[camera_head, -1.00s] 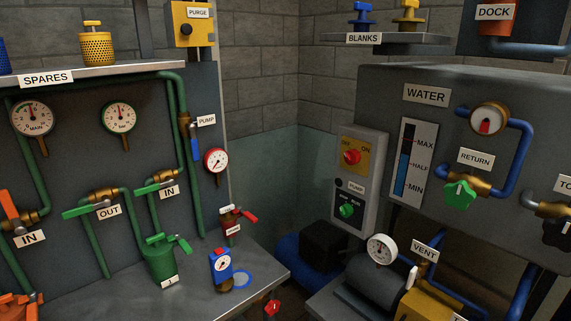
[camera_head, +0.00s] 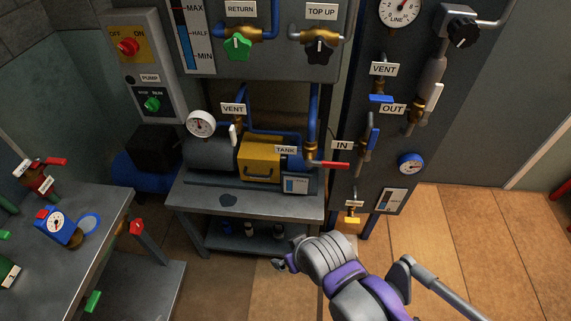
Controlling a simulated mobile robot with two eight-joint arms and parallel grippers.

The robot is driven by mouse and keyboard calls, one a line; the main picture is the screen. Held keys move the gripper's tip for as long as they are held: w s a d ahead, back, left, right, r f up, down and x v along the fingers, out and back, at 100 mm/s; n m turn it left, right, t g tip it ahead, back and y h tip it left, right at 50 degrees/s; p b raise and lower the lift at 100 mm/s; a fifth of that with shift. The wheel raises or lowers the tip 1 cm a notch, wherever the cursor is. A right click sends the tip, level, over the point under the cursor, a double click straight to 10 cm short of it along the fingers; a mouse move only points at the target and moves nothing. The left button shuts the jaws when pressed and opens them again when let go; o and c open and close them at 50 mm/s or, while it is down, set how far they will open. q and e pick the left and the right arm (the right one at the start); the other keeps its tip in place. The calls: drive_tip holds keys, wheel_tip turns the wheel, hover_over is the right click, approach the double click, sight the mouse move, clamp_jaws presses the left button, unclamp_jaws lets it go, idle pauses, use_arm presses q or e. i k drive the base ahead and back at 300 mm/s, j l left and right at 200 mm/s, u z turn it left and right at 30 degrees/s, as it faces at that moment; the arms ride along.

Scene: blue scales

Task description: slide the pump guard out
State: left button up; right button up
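The pump guard appears to be the yellow box-shaped cover (camera_head: 261,156) with a handle on its front. It sits around the middle of the grey pump unit (camera_head: 208,154) on the steel bench (camera_head: 185,195). My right gripper (camera_head: 277,264) is low in front of the bench, below and apart from the yellow cover. Its fingers are small and partly turned away, so I cannot tell whether they are open. My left gripper is not in view.
A red-handled valve (camera_head: 327,164) sticks out right of the cover, near the TANK label (camera_head: 286,150). A white-handled VENT valve (camera_head: 234,133) stands at its left. A small level panel (camera_head: 296,185) is in front. The left workbench (camera_head: 75,265) holds a blue gauge device (camera_head: 58,226).

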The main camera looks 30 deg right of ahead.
sight(257, 159)
drive_tip(key=z, duration=0.75)
drive_tip(key=i+u, duration=0.15)
drive_tip(key=u, duration=0.25)
drive_tip(key=i+l+u, duration=0.15)
drive_tip(key=u, duration=0.3)
drive_tip(key=i+l+u, duration=0.1)
drive_tip(key=u, duration=0.3)
drive_tip(key=l, duration=0.1)
